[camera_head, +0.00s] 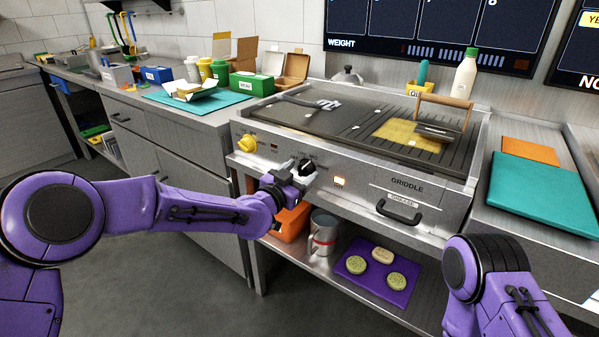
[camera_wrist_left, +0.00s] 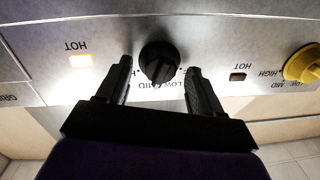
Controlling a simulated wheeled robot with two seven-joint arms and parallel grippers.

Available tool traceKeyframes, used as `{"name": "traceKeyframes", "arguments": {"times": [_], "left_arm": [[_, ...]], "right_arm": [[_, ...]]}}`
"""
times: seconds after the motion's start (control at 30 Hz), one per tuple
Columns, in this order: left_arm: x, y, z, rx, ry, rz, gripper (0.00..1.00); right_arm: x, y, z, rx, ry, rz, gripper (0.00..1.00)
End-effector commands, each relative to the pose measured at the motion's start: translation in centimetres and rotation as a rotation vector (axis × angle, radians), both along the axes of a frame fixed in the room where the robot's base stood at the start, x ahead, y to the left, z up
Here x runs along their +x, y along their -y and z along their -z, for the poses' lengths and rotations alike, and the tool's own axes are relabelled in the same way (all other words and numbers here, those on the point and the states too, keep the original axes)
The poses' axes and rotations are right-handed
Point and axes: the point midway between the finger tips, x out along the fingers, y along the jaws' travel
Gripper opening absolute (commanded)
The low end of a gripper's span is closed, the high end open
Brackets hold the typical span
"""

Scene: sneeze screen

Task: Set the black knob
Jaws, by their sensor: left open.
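The black knob (camera_head: 306,167) sits on the steel front panel of the griddle (camera_head: 350,183), right of a yellow knob (camera_head: 247,144). In the left wrist view the black knob (camera_wrist_left: 159,62) is between and just beyond the two fingertips of my left gripper (camera_wrist_left: 161,74), which is open. The fingers stand apart from the knob on both sides. The LOW and MID marks show beside it, partly hidden. In the head view my left gripper (camera_head: 290,180) is at the panel just by the knob. My right arm shows at the lower right; its gripper is out of view.
A lit HOT lamp (camera_head: 340,182) is right of the black knob. A drawer handle (camera_head: 398,212) sticks out further right. Below, the shelf holds a grey mug (camera_head: 323,235) and a purple mat (camera_head: 355,264) with patties.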

Motion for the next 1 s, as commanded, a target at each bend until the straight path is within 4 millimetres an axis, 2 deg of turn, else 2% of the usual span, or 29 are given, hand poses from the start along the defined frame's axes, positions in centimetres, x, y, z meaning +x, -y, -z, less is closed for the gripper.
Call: {"name": "traceKeyframes", "arguments": {"times": [0.27,0.3,0.47,0.77,1.0], "left_arm": [[0.32,0.26,0.03,-0.001,-0.001,0.001,0.66],[0.31,0.26,0.03,-0.001,-0.001,0.001,0.63],[0.30,0.23,0.04,-0.001,-0.001,0.000,0.11],[0.29,0.19,0.00,-0.019,-0.015,-0.001,0.10],[0.34,0.12,-0.10,-0.112,-0.084,-0.001,0.10]], "right_arm": [[0.00,0.00,-0.02,0.000,0.000,0.000,0.57],[0.00,0.00,-0.02,0.000,0.000,0.000,0.57],[0.00,0.00,-0.02,0.000,0.000,0.000,0.57],[0.01,0.00,-0.17,0.000,0.000,0.000,0.57],[0.01,0.00,-0.80,0.000,0.000,0.000,0.57]]}}
